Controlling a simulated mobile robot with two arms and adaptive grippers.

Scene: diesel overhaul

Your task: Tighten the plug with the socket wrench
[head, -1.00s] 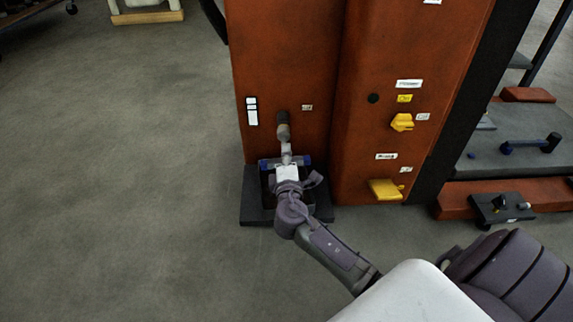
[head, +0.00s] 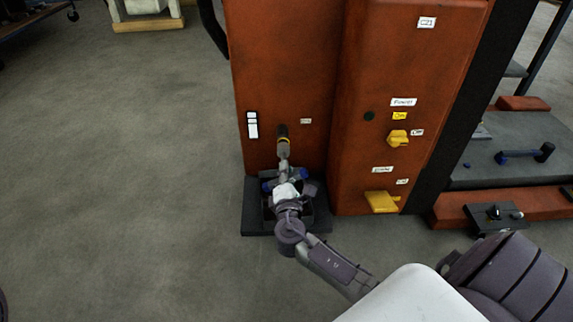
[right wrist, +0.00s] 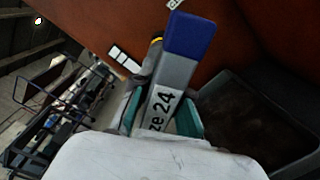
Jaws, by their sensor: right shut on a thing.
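The socket wrench (right wrist: 172,82) is a flat grey bar with a blue end and a white label ending in "ze 24". My right gripper (right wrist: 160,115) is shut on it, with teal pads on either side. In the head view, my right gripper (head: 285,182) is low in front of the orange housing, and hides part of the wrench. Above it, a grey-brown cylindrical piece with a dark, yellow-ringed end (head: 283,142) stands against the housing. I cannot tell which part of it is the plug, or whether the socket is seated. My left gripper is not in view.
The orange housing (head: 285,60) rises ahead. A dark tray (head: 257,222) lies on the floor at its foot. Yellow knobs (head: 397,138) and a yellow block (head: 381,202) stick out on the right. A grey bench (head: 500,168) is farther right. Floor on the left is clear.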

